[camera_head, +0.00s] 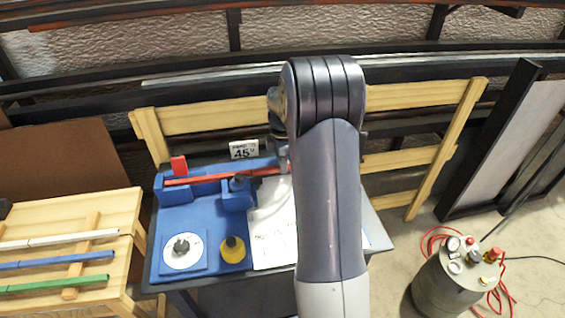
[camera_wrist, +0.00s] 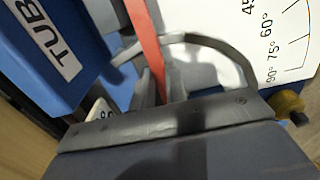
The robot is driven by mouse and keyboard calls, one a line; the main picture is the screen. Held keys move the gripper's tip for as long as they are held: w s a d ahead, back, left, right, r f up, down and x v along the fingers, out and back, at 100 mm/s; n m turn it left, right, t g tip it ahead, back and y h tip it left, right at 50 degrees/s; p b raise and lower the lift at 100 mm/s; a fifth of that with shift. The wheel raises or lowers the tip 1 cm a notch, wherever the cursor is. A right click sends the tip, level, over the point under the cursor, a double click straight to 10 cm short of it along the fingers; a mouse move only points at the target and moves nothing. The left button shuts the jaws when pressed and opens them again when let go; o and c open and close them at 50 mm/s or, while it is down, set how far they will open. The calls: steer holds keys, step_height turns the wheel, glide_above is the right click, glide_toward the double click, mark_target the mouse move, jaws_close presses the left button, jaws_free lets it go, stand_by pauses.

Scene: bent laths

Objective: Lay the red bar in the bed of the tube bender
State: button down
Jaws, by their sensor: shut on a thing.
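The red bar (camera_head: 215,178) runs nearly level along the back of the blue tube bender (camera_head: 172,220), from near a red block on its left to my gripper (camera_head: 284,160) on its right. I cannot tell whether it rests in the bed or is just above it. In the wrist view, my gripper (camera_wrist: 152,75) is shut on the red bar (camera_wrist: 146,42), which runs between the grey fingers. The bender's blue body (camera_wrist: 50,45) with a "TUB" label shows at the left there. My arm hides the bar's right end in the head view.
A wooden rack (camera_head: 135,200) at the left holds white, blue and green bars. A "45°" sign (camera_head: 244,150) stands behind the bender. A white angle chart (camera_head: 272,225) lies beside it. A grey canister (camera_head: 455,280) with a red hose stands on the floor at right.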

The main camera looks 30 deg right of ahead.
steer(key=shift+f, duration=0.25)
steer(key=c, duration=1.4)
jaws_free()
step_height(320, 180, up, 13)
steer(key=p, duration=0.1)
steer(key=shift+f, duration=0.2)
steer(key=shift+f+b, duration=0.4)
steer(key=shift+f, duration=4.3)
